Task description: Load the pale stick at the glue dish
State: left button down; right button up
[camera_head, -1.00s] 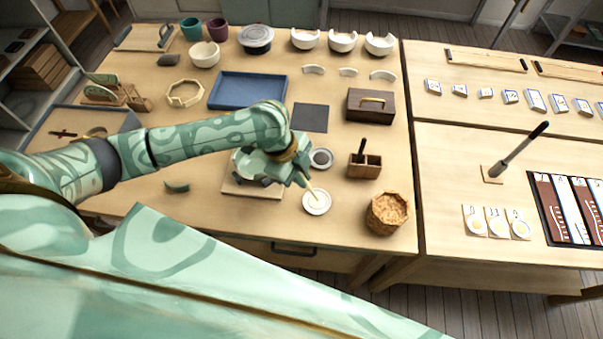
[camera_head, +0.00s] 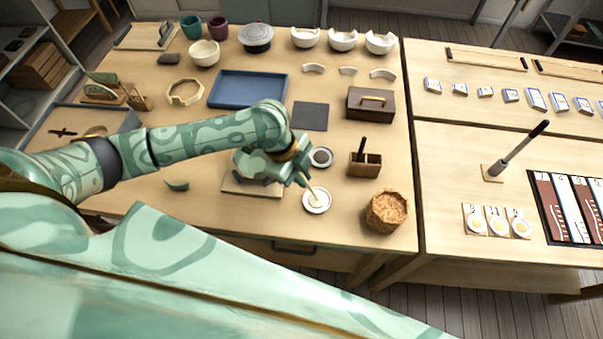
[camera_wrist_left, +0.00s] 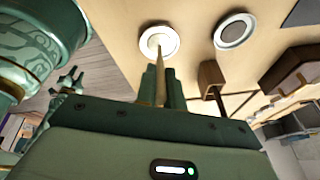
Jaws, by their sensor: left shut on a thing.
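My left gripper (camera_head: 303,181) is shut on the pale stick (camera_head: 314,191), which points down toward the glue dish (camera_head: 317,203). The dish is a small white round dish near the front edge of the table. In the left wrist view the stick (camera_wrist_left: 160,75) runs out from between the fingers (camera_wrist_left: 160,88), and its tip lies over the inside of the dish (camera_wrist_left: 172,44). I cannot tell whether the tip touches the glue. My right gripper is not in view.
A second small round dish (camera_head: 321,157) with a grey inside stands just behind. A green bowl (camera_head: 247,163) on a board (camera_head: 240,186) is partly hidden by my left arm.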

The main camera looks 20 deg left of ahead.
pick_arm(q)
jog(key=shift+s+f+p, duration=0.1)
jog(key=shift+f+p, duration=0.05)
jog(key=shift+p, duration=0.15)
dwell(1.0)
notch_tip(320, 180, up, 7)
jog(key=p, duration=0.8)
jog(key=shift+r, duration=0.2)
jog(key=shift+f, duration=0.1)
dwell(0.4)
